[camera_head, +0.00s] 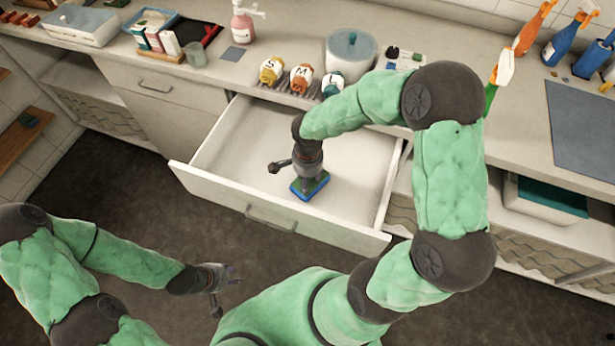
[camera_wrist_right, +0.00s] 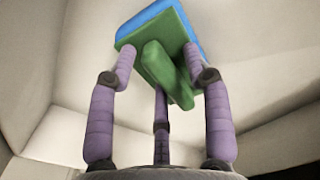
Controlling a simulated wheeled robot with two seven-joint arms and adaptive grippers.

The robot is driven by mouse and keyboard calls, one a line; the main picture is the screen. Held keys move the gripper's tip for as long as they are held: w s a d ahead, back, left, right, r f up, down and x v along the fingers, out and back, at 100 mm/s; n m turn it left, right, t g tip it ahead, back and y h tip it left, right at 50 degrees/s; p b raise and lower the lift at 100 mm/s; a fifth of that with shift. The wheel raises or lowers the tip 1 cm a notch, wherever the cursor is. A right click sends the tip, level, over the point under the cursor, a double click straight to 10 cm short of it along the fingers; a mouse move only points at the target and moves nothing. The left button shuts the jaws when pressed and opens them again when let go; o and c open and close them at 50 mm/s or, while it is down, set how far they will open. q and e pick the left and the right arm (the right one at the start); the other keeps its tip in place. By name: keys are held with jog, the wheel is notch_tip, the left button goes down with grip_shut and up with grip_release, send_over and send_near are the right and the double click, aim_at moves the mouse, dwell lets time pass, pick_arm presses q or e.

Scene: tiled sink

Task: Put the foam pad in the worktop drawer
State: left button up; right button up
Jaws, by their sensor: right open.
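The foam pad (camera_head: 311,188) is blue with a green side and shows inside the open worktop drawer (camera_head: 230,196), close to its front panel. My right gripper (camera_head: 307,176) reaches down into the drawer right at the pad and hides part of it. In the right wrist view, the pad (camera_wrist_right: 172,40) shows its green side with a raised green grip. The fingers of my right gripper (camera_wrist_right: 162,72) are spread around that grip, open. I cannot tell whether the pad rests flat on the drawer floor. My left gripper (camera_head: 222,284) is open and empty, low in front of the drawer.
Above the drawer, the worktop holds jars lettered S and M (camera_head: 301,78), a lidded pot (camera_head: 351,54), a pink soap bottle (camera_head: 243,22) and a clear cup (camera_head: 195,53). Spray bottles (camera_head: 535,27) stand at the right. The rest of the drawer floor looks clear.

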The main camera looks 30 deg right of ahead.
notch_tip(320, 180, up, 12)
jog(key=p, duration=0.4)
jog(key=shift+p, duration=0.4)
jog(key=shift+r, duration=0.1)
dwell(0.8)
